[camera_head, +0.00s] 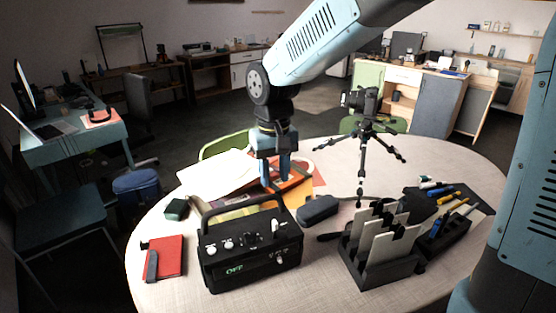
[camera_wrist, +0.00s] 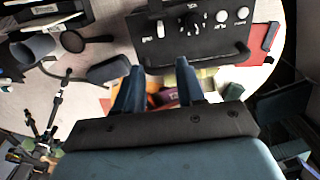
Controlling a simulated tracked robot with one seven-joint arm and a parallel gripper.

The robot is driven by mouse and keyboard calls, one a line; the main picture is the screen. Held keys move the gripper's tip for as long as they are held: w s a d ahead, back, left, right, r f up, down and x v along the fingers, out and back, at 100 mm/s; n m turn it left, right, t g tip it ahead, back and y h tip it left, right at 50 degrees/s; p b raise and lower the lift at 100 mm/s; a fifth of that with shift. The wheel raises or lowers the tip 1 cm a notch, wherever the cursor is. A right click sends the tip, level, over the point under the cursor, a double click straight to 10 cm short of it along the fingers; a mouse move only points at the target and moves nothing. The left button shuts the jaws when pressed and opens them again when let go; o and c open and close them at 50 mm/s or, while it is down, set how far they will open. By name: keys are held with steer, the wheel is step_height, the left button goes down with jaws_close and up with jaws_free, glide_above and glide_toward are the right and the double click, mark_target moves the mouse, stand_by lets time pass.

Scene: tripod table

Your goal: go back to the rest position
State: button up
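My gripper (camera_head: 275,173) points down over the table (camera_head: 150,213), just behind the black device's handle and above the papers and an orange item. In the wrist view my gripper's two fingers (camera_wrist: 159,84) are spread apart with a clear gap and nothing held between them. The black device (camera_head: 250,247) with white knobs and a green "OFF" display stands in front of my gripper. It also shows at the top of the wrist view (camera_wrist: 195,35). How high the fingertips are above the items below is hard to tell.
A tripod with a camera (camera_head: 362,130) stands right of my gripper. A dark case (camera_head: 317,209), a slotted holder (camera_head: 378,262) and a pen tray (camera_head: 446,236) lie to the right. A red notebook (camera_head: 168,257) is at left.

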steer(key=s+d+r+m+t, duration=0.1)
steer(key=s+d+r+t, duration=0.1)
steer(key=d, duration=0.7)
steer(key=s+d+r+m+t, duration=0.1)
steer(key=s+d+r, duration=0.4)
steer(key=d, duration=0.5)
steer(key=s+d+r+m+t, duration=0.2)
steer(key=s+d+r+m, duration=0.1)
steer(key=d, duration=0.6)
steer(key=shift+s+d+r+t, duration=0.3)
steer(key=shift+s+d, duration=0.1)
steer(key=shift+s, duration=0.5)
